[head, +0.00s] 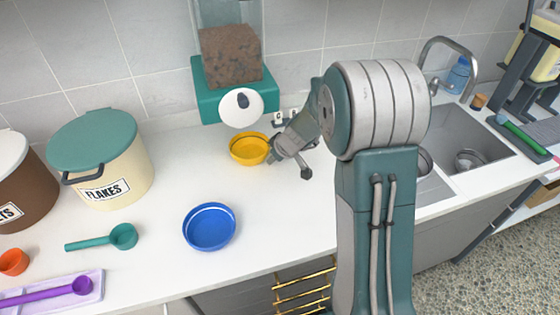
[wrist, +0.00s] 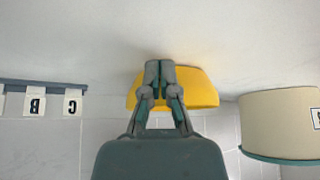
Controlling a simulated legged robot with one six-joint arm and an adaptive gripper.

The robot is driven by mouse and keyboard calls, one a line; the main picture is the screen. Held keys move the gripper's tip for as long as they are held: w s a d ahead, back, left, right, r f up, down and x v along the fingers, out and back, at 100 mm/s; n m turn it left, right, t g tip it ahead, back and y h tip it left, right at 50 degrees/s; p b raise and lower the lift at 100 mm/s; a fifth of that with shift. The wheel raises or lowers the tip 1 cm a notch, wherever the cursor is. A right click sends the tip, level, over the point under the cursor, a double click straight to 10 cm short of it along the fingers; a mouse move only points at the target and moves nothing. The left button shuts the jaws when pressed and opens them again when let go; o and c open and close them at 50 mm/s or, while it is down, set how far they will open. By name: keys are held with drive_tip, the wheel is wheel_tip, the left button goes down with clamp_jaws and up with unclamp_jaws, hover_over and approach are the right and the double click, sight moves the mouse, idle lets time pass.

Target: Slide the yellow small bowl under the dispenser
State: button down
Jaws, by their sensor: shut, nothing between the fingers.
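The yellow small bowl (head: 247,149) stands upright on the white counter. It appears just below the dispenser's white knob in the head view; I cannot tell whether it is fully under the outlet. The dispenser (head: 207,94) is teal with a clear hopper of brown pellets, against the tiled wall. My gripper (head: 274,153) is at the bowl's right side in the head view. In the wrist view, which is upside down, my gripper (wrist: 160,70) has its fingers together, overlapping the yellow bowl (wrist: 200,88). Nothing is between the fingers. Whether they touch the bowl is unclear.
A blue bowl (head: 209,227) stands nearer the front edge. A cream flakes canister (head: 120,172) with a teal lid is left, beside a teal scoop (head: 123,236). Lettered tags (wrist: 72,103) hang from a rail in the wrist view. A sink (head: 450,137) lies right.

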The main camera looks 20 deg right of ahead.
sight(258, 155)
drive_tip(key=shift+w+d, duration=0.1)
drive_tip(key=shift+w, duration=0.35)
drive_tip(key=shift+w+a, duration=0.1)
drive_tip(key=shift+a, duration=0.35)
drive_tip(key=shift+w+a, duration=0.4)
drive_tip(key=shift+w, duration=0.4)
drive_tip(key=shift+w+a, duration=0.35)
drive_tip(key=shift+w, duration=0.4)
drive_tip(key=shift+a, duration=0.15)
